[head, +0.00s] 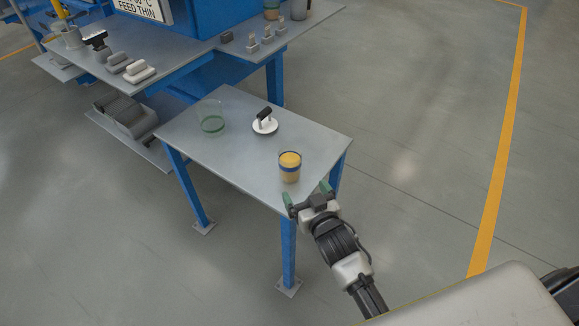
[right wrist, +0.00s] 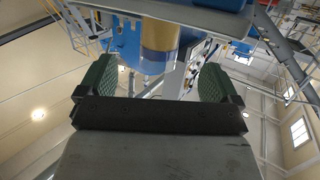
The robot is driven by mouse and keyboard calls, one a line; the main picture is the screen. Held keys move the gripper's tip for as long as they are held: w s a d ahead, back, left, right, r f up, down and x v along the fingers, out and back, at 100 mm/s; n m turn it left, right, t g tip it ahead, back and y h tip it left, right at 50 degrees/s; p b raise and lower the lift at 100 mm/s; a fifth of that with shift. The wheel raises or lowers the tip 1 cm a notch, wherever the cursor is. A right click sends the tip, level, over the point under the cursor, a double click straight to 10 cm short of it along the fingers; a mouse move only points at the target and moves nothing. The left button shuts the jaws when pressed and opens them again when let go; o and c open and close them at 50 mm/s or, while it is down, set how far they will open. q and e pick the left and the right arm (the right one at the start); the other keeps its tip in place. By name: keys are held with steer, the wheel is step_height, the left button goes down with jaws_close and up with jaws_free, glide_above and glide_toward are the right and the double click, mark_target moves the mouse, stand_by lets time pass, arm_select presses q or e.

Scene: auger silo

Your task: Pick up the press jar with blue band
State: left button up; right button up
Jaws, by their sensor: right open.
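The press jar with blue band (head: 290,168) stands upright near the front right corner of a small grey table (head: 215,162). It is clear, with yellow contents and a blue band around it. My right gripper (head: 307,194) is open and empty, just in front of the jar by the table's near edge, its green-padded fingers apart. My left gripper is not in view.
A clear green-tinted jar (head: 211,118) and a white disc with a black handle (head: 265,122) stand farther back on the table. A blue-framed bench (head: 175,65) with several small parts is behind. The floor to the right is clear.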

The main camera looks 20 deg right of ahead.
mark_target(294, 175)
steer(key=w, duration=0.5)
steer(key=shift+a+f+b, duration=0.2)
steer(key=shift+f+b, duration=0.15)
steer(key=shift+b, duration=0.05)
steer(key=w, duration=0.3)
steer(key=w+b, duration=0.1)
steer(key=shift+w+a+f, duration=0.2)
steer(key=shift+w+f, duration=0.15)
steer(key=shift+w, duration=0.5)
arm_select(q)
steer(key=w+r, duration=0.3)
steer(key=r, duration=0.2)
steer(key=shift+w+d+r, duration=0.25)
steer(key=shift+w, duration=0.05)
arm_select(e)
steer(key=c, duration=1.1)
